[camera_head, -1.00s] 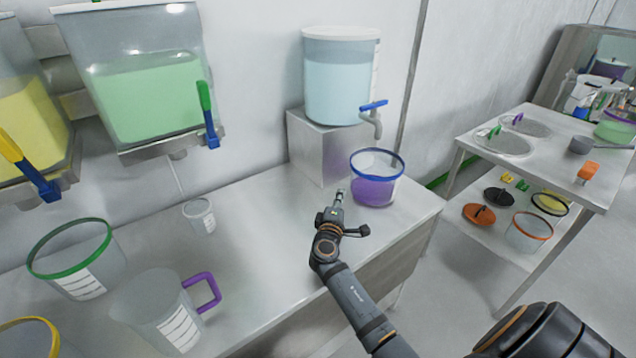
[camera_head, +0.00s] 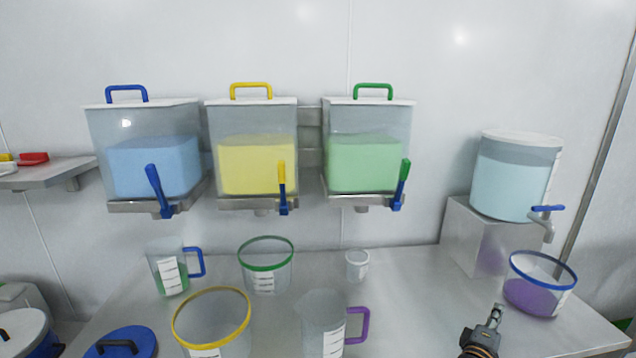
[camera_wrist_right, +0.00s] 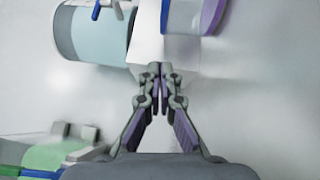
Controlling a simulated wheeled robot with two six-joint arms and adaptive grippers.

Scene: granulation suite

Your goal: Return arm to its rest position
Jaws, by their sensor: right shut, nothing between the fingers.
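My right gripper (camera_head: 495,316) shows at the bottom right of the head view, above the steel bench, left of the blue-rimmed tub (camera_head: 540,284) with purple contents. In the right wrist view the gripper (camera_wrist_right: 160,68) has its fingertips together with nothing between them. The tub's rim also shows at the top of the wrist view (camera_wrist_right: 212,15), apart from the fingers. Only the end of my right arm is in the head view; the rest is out of frame. My left gripper is not in view.
The bench (camera_head: 415,290) holds a green-rimmed tub (camera_head: 266,266), a yellow-rimmed tub (camera_head: 212,318), a purple-handled jug (camera_head: 322,320) and a small cup (camera_head: 357,264). A water tank (camera_head: 512,180) stands on a steel block (camera_head: 478,238). Wall dispensers (camera_head: 258,150) hang behind. Bench space left of my gripper is clear.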

